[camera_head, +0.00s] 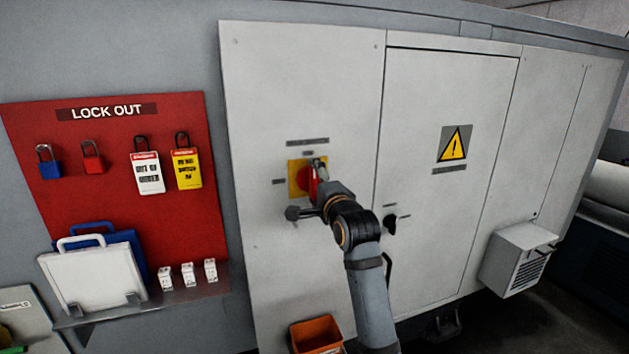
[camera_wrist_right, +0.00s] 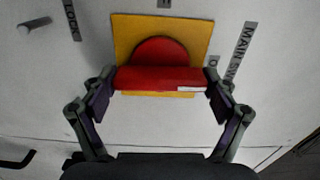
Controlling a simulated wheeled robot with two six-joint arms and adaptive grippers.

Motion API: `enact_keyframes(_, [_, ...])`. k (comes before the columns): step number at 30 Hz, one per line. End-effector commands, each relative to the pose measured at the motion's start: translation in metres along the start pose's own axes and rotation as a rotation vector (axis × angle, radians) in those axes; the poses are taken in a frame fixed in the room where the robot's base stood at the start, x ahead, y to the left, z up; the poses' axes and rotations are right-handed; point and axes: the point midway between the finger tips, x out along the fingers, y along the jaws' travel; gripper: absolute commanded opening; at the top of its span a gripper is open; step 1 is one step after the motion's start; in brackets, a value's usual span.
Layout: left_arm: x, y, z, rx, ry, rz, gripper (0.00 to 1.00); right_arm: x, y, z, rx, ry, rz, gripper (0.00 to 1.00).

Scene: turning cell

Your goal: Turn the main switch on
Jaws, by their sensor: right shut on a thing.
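The main switch is a red rotary handle on a yellow plate (camera_head: 293,180), set in the left cabinet panel. In the head view the red handle (camera_head: 312,184) stands roughly upright, partly hidden by my right gripper (camera_head: 317,170). In the right wrist view the red bar (camera_wrist_right: 155,78) lies across the picture between the fingers of my right gripper (camera_wrist_right: 158,90), which are shut on its two ends. One end, with a white mark, lies beside a partly hidden label starting with "O" (camera_wrist_right: 212,61). My left gripper is not in view.
A red lockout board (camera_head: 120,210) hangs at left. An orange bin (camera_head: 316,334) is below.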

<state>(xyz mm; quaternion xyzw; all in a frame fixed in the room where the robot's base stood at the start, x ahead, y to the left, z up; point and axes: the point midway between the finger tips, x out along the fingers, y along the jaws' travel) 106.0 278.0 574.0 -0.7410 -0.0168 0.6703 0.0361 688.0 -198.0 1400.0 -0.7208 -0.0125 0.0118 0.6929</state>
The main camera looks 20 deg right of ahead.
Motion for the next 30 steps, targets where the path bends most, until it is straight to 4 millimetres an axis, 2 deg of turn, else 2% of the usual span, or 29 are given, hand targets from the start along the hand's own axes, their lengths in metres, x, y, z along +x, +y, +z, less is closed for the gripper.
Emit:
enact_keyframes(20, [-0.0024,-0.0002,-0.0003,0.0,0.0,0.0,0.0,0.0002,0.0016,0.0003,0.058,-0.001,0.003,0.55])
enact_keyframes(21, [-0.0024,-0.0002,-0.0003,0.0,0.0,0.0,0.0,0.0002,0.0016,0.0003,0.059,-0.001,0.003,0.91])
enact_keyframes(24, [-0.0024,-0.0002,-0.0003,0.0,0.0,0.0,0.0,0.0002,0.0013,0.0003,0.058,-0.001,0.002,1.0])
enact_keyframes(30, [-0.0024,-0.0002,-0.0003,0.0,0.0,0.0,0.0,0.0001,0.0007,0.0001,0.056,0.0,0.001,1.0])
